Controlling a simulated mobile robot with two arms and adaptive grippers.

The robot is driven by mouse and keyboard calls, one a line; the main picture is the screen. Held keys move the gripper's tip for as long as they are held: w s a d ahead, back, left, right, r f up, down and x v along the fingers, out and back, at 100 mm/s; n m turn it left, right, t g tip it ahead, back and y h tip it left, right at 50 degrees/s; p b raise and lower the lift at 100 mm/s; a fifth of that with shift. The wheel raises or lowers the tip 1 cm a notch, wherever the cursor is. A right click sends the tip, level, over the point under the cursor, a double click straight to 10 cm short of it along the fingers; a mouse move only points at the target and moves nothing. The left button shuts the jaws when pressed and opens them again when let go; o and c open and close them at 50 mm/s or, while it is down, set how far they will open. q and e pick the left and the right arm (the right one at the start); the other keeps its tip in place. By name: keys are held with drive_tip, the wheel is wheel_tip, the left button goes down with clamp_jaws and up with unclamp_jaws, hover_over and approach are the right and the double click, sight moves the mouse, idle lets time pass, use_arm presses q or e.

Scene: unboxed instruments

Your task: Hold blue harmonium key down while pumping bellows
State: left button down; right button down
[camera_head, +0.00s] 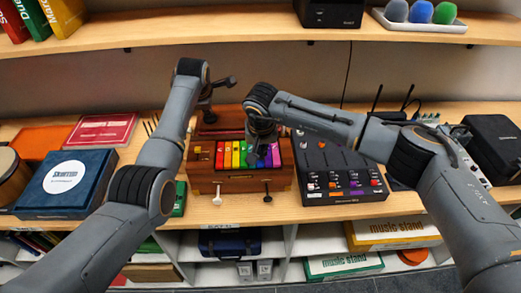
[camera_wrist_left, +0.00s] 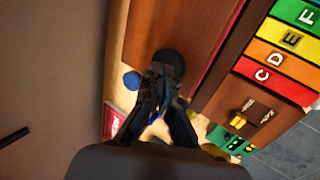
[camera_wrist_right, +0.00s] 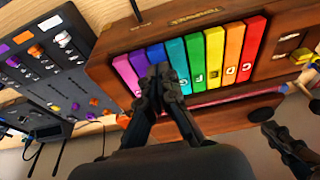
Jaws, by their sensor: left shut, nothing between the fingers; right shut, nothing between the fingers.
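The harmonium (camera_head: 200,180) is a brown wooden box on the shelf with a row of rainbow keys. My right gripper (camera_head: 262,140) reaches down over its keys with shut, empty fingers. In the right wrist view, the fingertips (camera_wrist_right: 160,72) are at the blue key (camera_wrist_right: 157,52); I cannot tell whether it is pressed. My left gripper (camera_wrist_left: 163,75) is shut and empty at the harmonium's back left. Its fingertips are against or just beside a dark round knob (camera_wrist_left: 170,58) in front of a brown wooden panel (camera_wrist_left: 150,30), which looks like the bellows board.
A black mixer (camera_head: 345,190) with knobs stands close to the harmonium's right. A blue box (camera_head: 65,180) and a red box (camera_head: 100,130) lie to the left. A green box (camera_head: 180,198) is by the harmonium's left side. An upper shelf (camera_head: 200,28) runs behind the arms.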

sight(210, 120)
drive_tip(key=shift+x, duration=0.9)
drive_tip(key=shift+f, duration=0.3)
use_arm(q)
drive_tip(key=shift+s+f, duration=0.1)
drive_tip(key=shift+f, duration=2)
use_arm(e)
drive_tip(key=shift+s, duration=0.1)
use_arm(q)
drive_tip(key=shift+r, duration=1.5)
drive_tip(key=shift+f, duration=1.45)
use_arm(e)
drive_tip(key=shift+w+v, duration=0.2)
drive_tip(key=shift+v, duration=0.65)
drive_tip(key=shift+w+v, duration=0.2)
drive_tip(key=shift+v, duration=0.6)
drive_tip(key=shift+w+v, duration=0.2)
drive_tip(key=shift+v, duration=0.65)
